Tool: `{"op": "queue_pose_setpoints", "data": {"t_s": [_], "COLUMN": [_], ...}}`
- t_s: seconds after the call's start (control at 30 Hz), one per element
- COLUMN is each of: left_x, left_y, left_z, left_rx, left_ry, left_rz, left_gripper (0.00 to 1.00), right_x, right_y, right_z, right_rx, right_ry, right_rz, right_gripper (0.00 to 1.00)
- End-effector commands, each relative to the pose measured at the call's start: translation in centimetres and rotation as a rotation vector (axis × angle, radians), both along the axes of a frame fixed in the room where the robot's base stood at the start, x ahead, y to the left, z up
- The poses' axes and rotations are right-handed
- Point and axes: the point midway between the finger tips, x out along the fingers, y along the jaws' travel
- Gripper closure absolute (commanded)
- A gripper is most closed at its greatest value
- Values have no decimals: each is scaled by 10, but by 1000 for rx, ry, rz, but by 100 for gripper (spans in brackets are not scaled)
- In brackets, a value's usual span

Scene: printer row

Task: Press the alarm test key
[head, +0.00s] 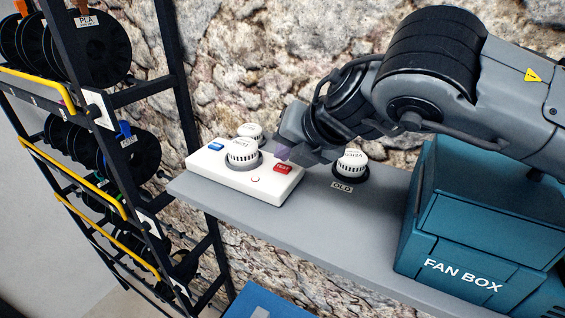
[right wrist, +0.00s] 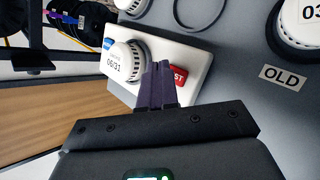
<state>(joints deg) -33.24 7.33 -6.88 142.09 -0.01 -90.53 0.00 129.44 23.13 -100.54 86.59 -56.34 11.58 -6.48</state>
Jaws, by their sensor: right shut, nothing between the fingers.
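The red test key (head: 283,169) sits on the white alarm base (head: 266,191), to the right of a round white dated cap (head: 242,152). My right gripper (head: 283,152) is shut and empty, its purple fingertips close to the red key. In the right wrist view, the fingertips (right wrist: 156,67) hide the left part of the red key (right wrist: 179,75), leaving "ST" readable. I cannot tell whether they touch it. A blue key (head: 216,146) sits on the base's left part. My left gripper is not in view.
The base rests on a grey shelf (head: 305,218) against a stone wall. Another white dated cap (head: 351,163) stands on a dark ring by an OLD label (head: 342,187). A teal fan box (head: 463,262) stands right. A spool rack (head: 170,80) stands left.

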Motion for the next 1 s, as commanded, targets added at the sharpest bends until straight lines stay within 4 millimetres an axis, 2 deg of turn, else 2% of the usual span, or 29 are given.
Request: {"op": "queue_pose_setpoints", "data": {"t_s": [0.47,1.0], "left_x": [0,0], "left_y": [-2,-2], "left_z": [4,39], "left_rx": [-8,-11], "left_ry": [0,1], "left_rz": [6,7], "left_gripper": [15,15], "right_x": [0,0], "right_y": [0,0], "right_z": [4,49], "right_rx": [0,0], "right_ry": [0,0], "right_rz": [0,0], "right_gripper": [100,100]}}
